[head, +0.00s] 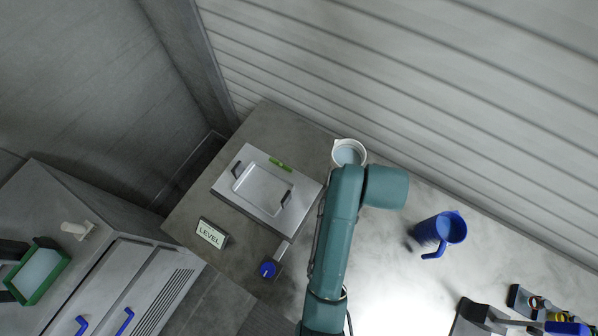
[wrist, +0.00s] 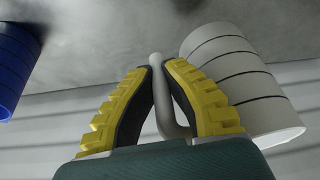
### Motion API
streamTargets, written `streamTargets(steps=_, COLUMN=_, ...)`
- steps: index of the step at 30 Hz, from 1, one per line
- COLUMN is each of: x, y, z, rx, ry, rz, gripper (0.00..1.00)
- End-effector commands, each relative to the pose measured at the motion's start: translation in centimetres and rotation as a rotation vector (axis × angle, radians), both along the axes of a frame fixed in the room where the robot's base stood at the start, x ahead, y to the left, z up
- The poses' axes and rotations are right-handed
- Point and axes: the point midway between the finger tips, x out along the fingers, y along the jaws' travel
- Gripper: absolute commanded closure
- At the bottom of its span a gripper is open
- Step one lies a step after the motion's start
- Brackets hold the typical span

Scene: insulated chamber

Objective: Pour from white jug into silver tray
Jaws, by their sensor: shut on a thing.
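The white jug (head: 348,152) is at the back of the bench in the head view, beyond the end of my arm, with pale liquid showing inside its rim. In the wrist view the jug's banded white body (wrist: 235,75) is at the right. My gripper (wrist: 157,68) is shut on the jug's handle, its yellow-backed fingers on both sides of it. The head view hides the gripper behind my arm. I cannot tell whether the jug touches the bench. The silver tray (head: 225,187), with dark handles and a recessed middle, lies flat on the bench to the left of the jug.
A sign reading LEVEL (head: 211,233) and a blue-ended tool (head: 268,269) lie in front of the tray. A blue jug (head: 440,230) stands to the right. Tools (head: 545,322) lie at the lower right. The ribbed wall (head: 420,90) is close behind the white jug.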

Motion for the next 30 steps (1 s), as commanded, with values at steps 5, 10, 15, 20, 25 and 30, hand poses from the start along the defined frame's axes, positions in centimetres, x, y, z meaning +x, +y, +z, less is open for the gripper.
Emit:
streamTargets(steps=5, x=2.9, y=1.5, z=0.3, rx=0.002, ry=0.000, rz=0.350, gripper=1.00)
streamTargets(steps=10, x=5.4, y=3.2, z=0.6, rx=0.003, ry=0.007, rz=0.693, gripper=1.00)
streamTargets(steps=15, x=7.4, y=4.8, z=1.2, rx=0.003, ry=0.014, rz=0.997, gripper=1.00)
streamTargets(steps=20, x=8.3, y=5.8, z=1.4, rx=0.003, ry=0.022, rz=1.158, gripper=1.00)
streamTargets(steps=25, x=8.6, y=6.0, z=1.5, rx=0.001, ry=0.023, rz=1.207, gripper=1.00)
streamTargets(steps=30, x=8.6, y=6.0, z=1.5, rx=0.000, ry=0.024, rz=1.206, gripper=1.00)
